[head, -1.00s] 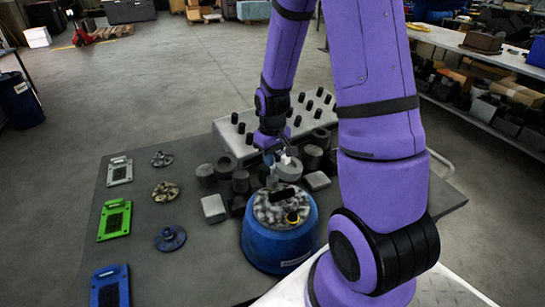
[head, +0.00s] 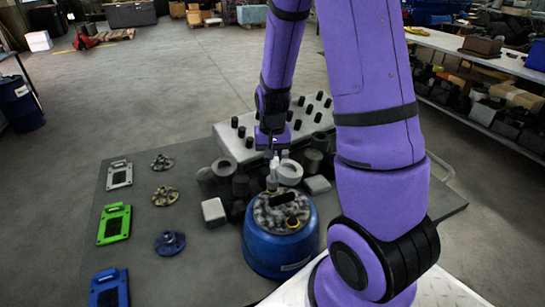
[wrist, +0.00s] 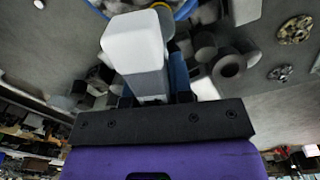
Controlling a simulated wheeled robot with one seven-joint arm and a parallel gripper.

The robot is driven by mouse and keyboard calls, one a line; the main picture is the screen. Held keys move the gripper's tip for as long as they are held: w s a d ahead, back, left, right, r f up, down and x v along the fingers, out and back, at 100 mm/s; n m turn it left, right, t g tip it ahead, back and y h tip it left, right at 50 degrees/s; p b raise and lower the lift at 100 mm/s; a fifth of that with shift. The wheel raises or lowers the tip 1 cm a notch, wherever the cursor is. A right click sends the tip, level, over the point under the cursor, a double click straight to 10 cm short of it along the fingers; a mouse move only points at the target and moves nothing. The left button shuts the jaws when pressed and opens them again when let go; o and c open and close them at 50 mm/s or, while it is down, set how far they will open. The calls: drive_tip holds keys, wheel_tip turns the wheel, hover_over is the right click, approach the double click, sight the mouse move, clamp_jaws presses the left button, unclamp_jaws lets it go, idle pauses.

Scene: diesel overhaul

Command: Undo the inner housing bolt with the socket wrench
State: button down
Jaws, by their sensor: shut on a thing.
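The blue round housing (head: 280,255) stands on the dark table in the head view, its top filled with grey metal parts and a dark block in the middle. A yellow-rimmed dark ring (head: 292,222) sits at its front right. My gripper (head: 272,158) is shut on a pale grey, block-shaped tool, likely the socket wrench (wrist: 138,55), which points toward the housing in the wrist view. In the head view the tool (head: 272,182) hangs upright at the housing's back edge; contact cannot be told. The inner housing bolt cannot be made out.
Grey cylinders and blocks (head: 213,211) crowd behind and left of the housing. A light tray with black pegs (head: 235,122) stands at the back. Flanges (head: 170,242) and coloured plates (head: 114,224) line the left.

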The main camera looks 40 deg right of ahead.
drive_tip(key=m, duration=1.4)
drive_tip(key=shift+m, duration=0.3)
drive_tip(key=m, duration=0.5)
drive_tip(key=shift+m, duration=0.4)
drive_tip(key=m, duration=0.6)
